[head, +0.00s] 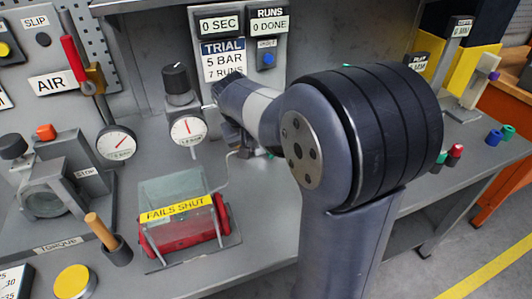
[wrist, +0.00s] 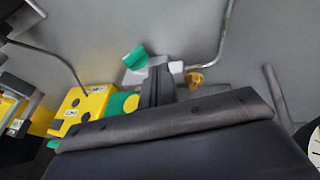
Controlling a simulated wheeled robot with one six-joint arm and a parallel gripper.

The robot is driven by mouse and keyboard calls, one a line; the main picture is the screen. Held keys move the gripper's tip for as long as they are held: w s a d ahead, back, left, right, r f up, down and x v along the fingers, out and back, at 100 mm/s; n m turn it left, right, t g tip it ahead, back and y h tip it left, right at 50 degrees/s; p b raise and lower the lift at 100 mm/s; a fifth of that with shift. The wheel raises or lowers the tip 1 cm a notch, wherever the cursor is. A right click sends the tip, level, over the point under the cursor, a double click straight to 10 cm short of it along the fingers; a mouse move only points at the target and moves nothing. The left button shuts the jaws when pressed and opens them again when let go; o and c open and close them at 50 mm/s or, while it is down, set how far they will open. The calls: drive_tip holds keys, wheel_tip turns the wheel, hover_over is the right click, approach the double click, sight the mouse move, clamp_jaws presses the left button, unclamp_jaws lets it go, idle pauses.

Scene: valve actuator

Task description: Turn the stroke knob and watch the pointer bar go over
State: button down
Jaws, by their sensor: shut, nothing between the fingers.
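In the wrist view my gripper (wrist: 160,72) shows as dark, narrow fingers shut together with nothing between them. Just beyond the tips are a green piece (wrist: 135,58) and a small yellow knob-like part (wrist: 195,78) beside a pale fitting. A yellow block (wrist: 82,108) with green parts lies left of the fingers, partly hidden by my gripper body. I cannot tell which part is the stroke knob or the pointer bar. In the head view my arm hides this area and most of my gripper.
In the head view a black knob (head: 177,79) stands above a round gauge (head: 188,129). A clear guard (head: 172,192) marked FAILS SHUT covers a red cylinder in front. A red-handled AIR lever (head: 74,59) is at left. A bent pipe (wrist: 222,30) runs near the fingers.

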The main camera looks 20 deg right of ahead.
drive_tip(key=d+f, duration=0.2)
drive_tip(key=f, duration=0.1)
drive_tip(key=w+d+f, duration=0.1)
drive_tip(key=f, duration=0.1)
drive_tip(key=shift+d+f, duration=0.4)
drive_tip(key=shift+f, duration=0.1)
drive_tip(key=shift+f, duration=0.1)
drive_tip(key=shift+a+h+b, duration=0.1)
drive_tip(key=shift+h+b, duration=0.2)
drive_tip(key=shift+b, duration=0.25)
